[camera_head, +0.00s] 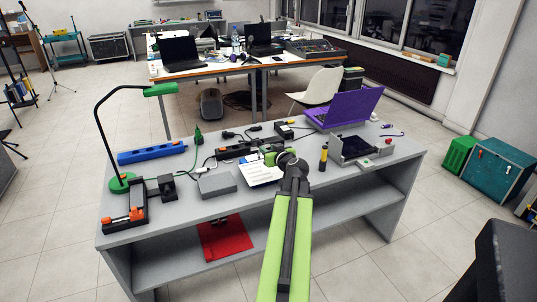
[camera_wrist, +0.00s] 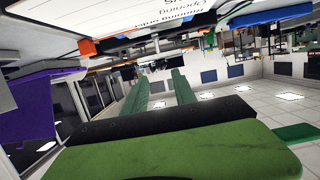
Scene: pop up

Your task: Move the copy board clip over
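A white printed sheet (camera_head: 261,173) lies on the grey bench, partly covered by my arm. Its printed text also shows upside down at the top of the wrist view (camera_wrist: 130,14). My gripper (camera_head: 277,157) is over the sheet's upper right part in the head view. In the wrist view its two green fingers (camera_wrist: 163,88) stand apart with a clear gap and nothing visible between them. The copy board clip cannot be made out clearly; the gripper and arm hide part of the sheet's area.
A grey box (camera_head: 216,184) sits left of the sheet. A yellow-and-black cylinder (camera_head: 323,158) stands to its right, before a grey tray-like device (camera_head: 361,150). A purple laptop (camera_head: 347,108) stands behind. A green lamp (camera_head: 121,183) is at left. Cables lie behind the sheet.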

